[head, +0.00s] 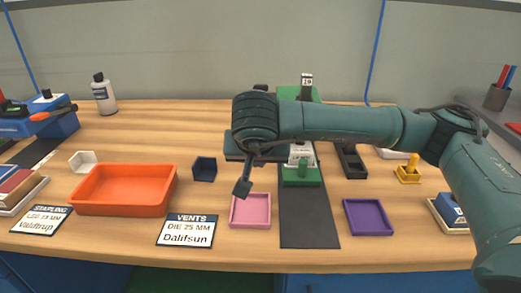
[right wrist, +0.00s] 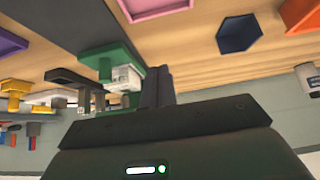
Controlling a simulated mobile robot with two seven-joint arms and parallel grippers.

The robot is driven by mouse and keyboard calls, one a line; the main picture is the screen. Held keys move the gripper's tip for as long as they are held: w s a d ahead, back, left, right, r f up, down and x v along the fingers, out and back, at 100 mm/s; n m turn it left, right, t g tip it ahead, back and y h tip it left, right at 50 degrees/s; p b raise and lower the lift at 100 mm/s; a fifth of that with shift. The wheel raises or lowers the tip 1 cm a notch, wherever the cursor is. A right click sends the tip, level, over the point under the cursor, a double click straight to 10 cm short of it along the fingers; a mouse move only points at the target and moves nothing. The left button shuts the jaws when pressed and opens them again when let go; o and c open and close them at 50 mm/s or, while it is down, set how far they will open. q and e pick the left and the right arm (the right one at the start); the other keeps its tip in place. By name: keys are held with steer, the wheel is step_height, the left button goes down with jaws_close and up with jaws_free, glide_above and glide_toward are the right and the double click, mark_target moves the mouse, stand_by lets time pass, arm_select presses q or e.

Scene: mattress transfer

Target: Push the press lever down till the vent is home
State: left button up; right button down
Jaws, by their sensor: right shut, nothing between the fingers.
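The green press (head: 301,176) stands on a dark mat right of the middle, with a white block (head: 301,152) at its base. A green part with a black piece marked with a label (head: 306,82) rises behind my arm. My arm hides much of the press, and I cannot make out the lever or the vent clearly. My right gripper (head: 243,187) is shut and empty, pointing down left of the press, above the table. In the right wrist view its fingers (right wrist: 157,86) are together beside the press (right wrist: 112,58) and white block (right wrist: 126,77). My left gripper is not in view.
An orange bin (head: 124,190), navy hexagonal tray (head: 204,169) and vents card (head: 187,230) lie left. A yellow stamp-like object (head: 408,170) stands right.

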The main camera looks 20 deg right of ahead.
steer(key=shift+s+a+r, duration=0.1)
steer(key=shift+s+a, duration=0.2)
steer(key=shift+s, duration=0.3)
steer(key=shift+s+a+r, duration=0.1)
steer(key=shift+s+a, duration=0.15)
steer(key=shift+s, duration=0.35)
steer(key=shift+s+a+r, duration=0.1)
steer(key=shift+s+a, duration=0.2)
steer(key=shift+s, duration=0.3)
